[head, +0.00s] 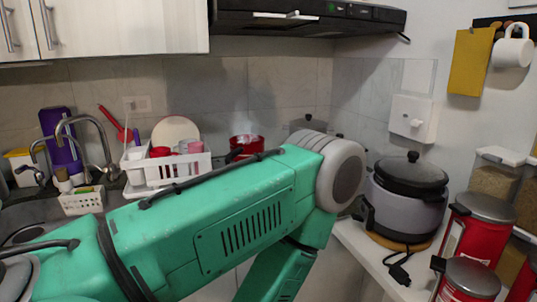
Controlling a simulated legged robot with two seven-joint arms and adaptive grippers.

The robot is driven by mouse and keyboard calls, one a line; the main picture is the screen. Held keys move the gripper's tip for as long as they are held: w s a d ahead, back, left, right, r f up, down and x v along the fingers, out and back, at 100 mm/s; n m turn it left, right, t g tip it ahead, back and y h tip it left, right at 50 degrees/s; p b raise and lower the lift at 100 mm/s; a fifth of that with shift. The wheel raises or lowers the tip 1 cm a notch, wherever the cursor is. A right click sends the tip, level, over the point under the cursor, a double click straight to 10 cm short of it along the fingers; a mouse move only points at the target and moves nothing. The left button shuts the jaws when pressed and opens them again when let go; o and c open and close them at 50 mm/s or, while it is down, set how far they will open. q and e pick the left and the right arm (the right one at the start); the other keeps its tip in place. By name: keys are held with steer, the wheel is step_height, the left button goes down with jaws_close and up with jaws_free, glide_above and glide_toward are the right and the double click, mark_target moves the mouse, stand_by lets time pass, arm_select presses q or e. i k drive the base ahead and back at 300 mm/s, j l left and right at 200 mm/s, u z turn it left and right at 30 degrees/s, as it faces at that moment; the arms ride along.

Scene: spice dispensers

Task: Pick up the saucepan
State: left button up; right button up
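No saucepan can be made out for certain. A red pot-like vessel (246,142) stands behind my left arm near the back wall, its lower part hidden. A greyish lidded shape (308,123), perhaps a pot, is right of it, mostly hidden by the arm's round joint. My green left arm comes in from the left, crosses the middle of the head view and bends down at the joint. Its gripper is out of view below. My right arm and gripper do not show.
A grey cooker with a black lid (411,174) stands on the right counter (360,245), its plug and cord in front. Red canisters (482,228) crowd the right edge. A white dish rack (143,171) and faucet (103,140) are at left. A range hood (300,17) hangs above.

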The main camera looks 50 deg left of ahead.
mark_target(238, 152)
steer(key=u, duration=1.7)
